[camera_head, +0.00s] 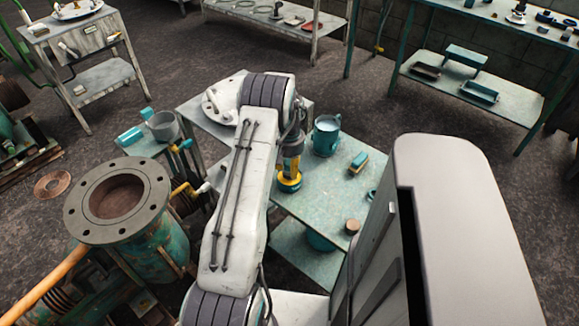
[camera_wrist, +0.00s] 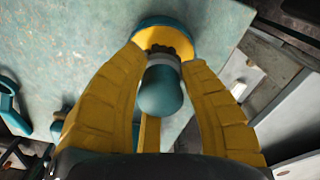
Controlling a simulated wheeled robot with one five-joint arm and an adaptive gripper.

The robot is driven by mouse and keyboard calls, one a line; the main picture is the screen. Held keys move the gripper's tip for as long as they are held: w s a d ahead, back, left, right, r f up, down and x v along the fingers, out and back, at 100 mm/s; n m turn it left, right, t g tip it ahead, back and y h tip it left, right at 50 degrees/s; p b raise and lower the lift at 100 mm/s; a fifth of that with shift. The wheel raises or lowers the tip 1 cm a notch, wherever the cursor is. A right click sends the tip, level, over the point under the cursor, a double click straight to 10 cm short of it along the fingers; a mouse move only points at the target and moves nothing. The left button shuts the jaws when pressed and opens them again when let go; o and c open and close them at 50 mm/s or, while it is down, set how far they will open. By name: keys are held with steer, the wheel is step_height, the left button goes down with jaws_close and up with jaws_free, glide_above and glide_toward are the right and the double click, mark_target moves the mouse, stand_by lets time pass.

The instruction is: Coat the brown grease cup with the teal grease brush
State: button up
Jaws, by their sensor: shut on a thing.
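My gripper (camera_head: 291,160) has its yellow fingers closed around the teal grease brush. In the wrist view the gripper (camera_wrist: 166,62) holds the brush (camera_wrist: 160,92) by its rounded teal handle, with a grey collar and dark bristles at the far end. The bristles appear at or just over yellow grease in a shallow round teal dish (camera_wrist: 184,26); I cannot tell whether they touch. The dish also shows in the head view (camera_head: 289,187). A small brown round thing, apparently the brown grease cup (camera_head: 352,226), stands near the table's front right corner.
A teal mug (camera_head: 327,137) and a teal block with a tan side (camera_head: 358,162) stand on the pale green table (camera_head: 318,190) beyond and right of my gripper. A flanged pump body (camera_head: 118,200) stands at left. The table middle is clear.

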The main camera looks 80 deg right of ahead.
steer(key=shift+f+b, duration=0.55)
steer(key=shift+b, duration=0.05)
stand_by(2.3)
steer(key=shift+r, duration=0.15)
steer(key=shift+r+p, duration=1.95)
steer(key=shift+r, duration=1.45)
